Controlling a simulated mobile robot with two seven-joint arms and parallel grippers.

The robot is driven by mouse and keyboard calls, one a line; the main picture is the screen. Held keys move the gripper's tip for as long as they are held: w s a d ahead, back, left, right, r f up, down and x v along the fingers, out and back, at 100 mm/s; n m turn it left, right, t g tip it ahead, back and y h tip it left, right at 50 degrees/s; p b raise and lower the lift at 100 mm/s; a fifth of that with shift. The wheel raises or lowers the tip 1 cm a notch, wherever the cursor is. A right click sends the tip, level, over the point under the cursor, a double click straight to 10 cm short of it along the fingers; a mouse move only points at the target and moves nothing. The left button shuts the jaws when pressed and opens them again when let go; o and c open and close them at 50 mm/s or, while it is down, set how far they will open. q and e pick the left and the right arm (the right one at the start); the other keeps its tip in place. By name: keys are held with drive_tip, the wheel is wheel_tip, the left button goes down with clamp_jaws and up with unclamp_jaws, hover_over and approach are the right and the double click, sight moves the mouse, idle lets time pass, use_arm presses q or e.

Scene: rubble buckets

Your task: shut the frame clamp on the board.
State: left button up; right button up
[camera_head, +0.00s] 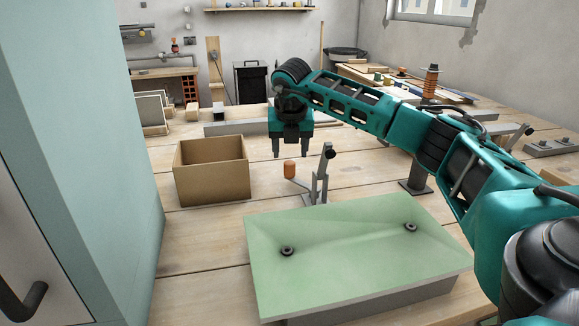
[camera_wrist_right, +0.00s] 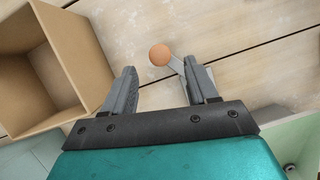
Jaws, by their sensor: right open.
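The frame clamp (camera_head: 323,182) is a grey metal upright behind the green board, with a black knob at its top. A low grey bar runs left from its foot towards an orange handle (camera_head: 290,168). The board (camera_head: 345,243) is a pale green panel with two dark round fittings, lying on a grey base. My right gripper (camera_head: 291,155) points down, open and empty, just above the orange handle. In the right wrist view the handle (camera_wrist_right: 160,54) shows between the fingertips, and its bar passes behind the right finger. I cannot tell whether it touches. My left gripper is out of view.
An open cardboard box (camera_head: 212,184) stands left of the clamp. A tall pale teal cabinet (camera_head: 80,130) fills the left side. A grey post on a foot (camera_head: 416,186) stands to the right, beneath my right arm. Bare wooden tabletop (camera_head: 200,235) lies left of the board.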

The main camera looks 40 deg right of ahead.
sight(290, 162)
drive_tip(key=x, duration=0.6)
drive_tip(key=shift+w+d+f+b, duration=0.1)
drive_tip(key=shift+f+b, duration=0.05)
drive_tip(key=shift+b, duration=0.25)
clamp_jaws()
